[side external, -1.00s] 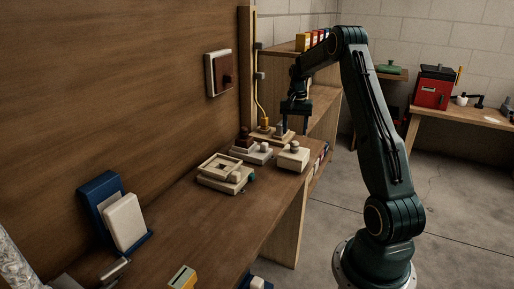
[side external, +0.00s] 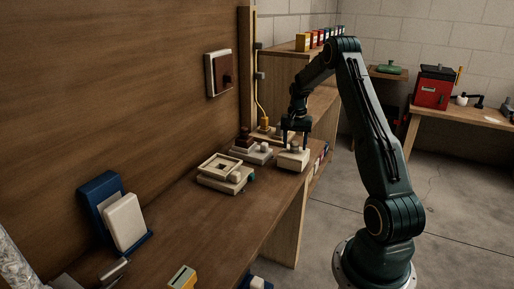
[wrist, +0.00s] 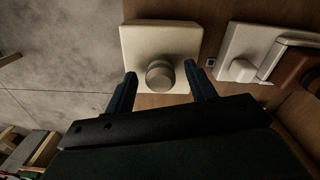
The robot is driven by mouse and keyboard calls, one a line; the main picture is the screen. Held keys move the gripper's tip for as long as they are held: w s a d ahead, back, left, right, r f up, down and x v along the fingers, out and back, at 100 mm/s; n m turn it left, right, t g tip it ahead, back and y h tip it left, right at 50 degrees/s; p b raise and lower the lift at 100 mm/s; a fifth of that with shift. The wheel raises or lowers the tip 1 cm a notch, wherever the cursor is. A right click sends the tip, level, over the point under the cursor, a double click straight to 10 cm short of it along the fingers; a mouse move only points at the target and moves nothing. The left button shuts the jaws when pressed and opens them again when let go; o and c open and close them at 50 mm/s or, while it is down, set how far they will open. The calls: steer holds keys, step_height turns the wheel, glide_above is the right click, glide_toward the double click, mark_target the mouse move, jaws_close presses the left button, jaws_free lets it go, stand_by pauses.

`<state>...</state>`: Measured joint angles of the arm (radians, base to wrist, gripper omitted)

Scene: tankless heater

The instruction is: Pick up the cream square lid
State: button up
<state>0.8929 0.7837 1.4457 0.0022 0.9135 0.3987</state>
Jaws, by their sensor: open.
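The cream square lid (side external: 293,159) sits near the right end of the wooden bench, with a round grey knob on top. In the wrist view the lid (wrist: 142,40) is seen from above, its knob (wrist: 160,74) between my fingertips. My gripper (side external: 296,138) is open just above the lid, with its fingers pointing down. In the wrist view my gripper (wrist: 158,88) has one finger on each side of the knob, with gaps between. I cannot tell how far the fingertips are above the lid's top.
A light block with a brown part (side external: 250,150) stands left of the lid, close by; it also shows in the wrist view (wrist: 262,50). A cream square frame piece (side external: 222,168) lies farther left. The bench's front edge is close to the lid.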

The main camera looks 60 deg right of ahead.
stand_by(0.5)
jaws_close()
steer(key=shift+r, duration=0.15)
step_height(320, 180, up, 20)
stand_by(0.8)
steer(key=shift+f, duration=0.2)
